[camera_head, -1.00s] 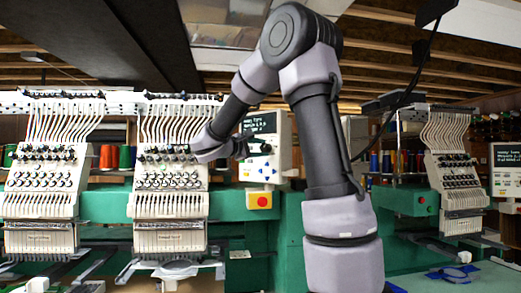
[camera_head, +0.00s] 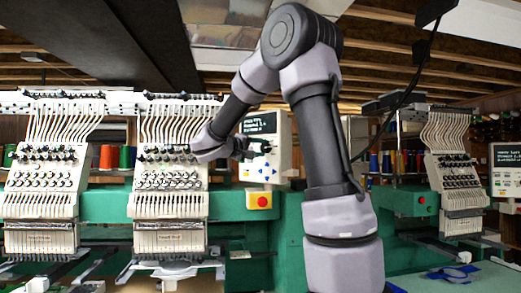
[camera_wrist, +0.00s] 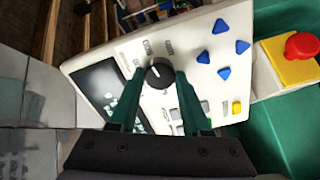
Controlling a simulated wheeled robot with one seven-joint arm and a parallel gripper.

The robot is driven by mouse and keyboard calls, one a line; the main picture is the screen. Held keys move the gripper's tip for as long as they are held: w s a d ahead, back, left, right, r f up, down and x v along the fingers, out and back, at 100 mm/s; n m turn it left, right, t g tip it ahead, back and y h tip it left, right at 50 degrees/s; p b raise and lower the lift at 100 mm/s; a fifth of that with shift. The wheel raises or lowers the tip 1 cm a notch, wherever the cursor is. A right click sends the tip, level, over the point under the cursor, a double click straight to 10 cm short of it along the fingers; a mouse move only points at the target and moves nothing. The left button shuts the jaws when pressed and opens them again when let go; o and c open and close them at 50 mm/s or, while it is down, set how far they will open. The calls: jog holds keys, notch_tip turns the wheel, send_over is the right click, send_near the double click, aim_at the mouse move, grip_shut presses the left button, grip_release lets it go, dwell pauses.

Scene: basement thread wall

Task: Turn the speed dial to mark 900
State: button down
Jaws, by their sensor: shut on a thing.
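The speed dial (camera_wrist: 158,73) is a round dark knob with a light pointer line on the white control panel (camera_wrist: 185,45). In the wrist view my gripper (camera_wrist: 155,88) has its two green fingers on either side of the dial, shut on it. In the head view my gripper (camera_head: 262,148) reaches the front of the panel (camera_head: 263,172), and the dial is hidden there. Small labels stand around the dial, too blurred to read, so I cannot tell its mark.
The panel carries a dark screen (camera_wrist: 100,88), blue arrow buttons (camera_wrist: 220,26) and a yellow button (camera_wrist: 237,107). A red stop button on a yellow box (camera_head: 262,201) sits below the panel. Embroidery heads (camera_head: 170,180) stand close at left.

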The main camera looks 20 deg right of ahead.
jog(key=shift+f+m, duration=0.1)
jog(key=shift+m, duration=0.2)
jog(key=shift+c, duration=1.8)
grip_release()
jog(key=shift+s+a, duration=0.1)
jog(key=shift+a, duration=0.05)
jog(key=v, duration=1)
jog(key=shift+a, duration=0.25)
jog(key=shift+s, duration=0.1)
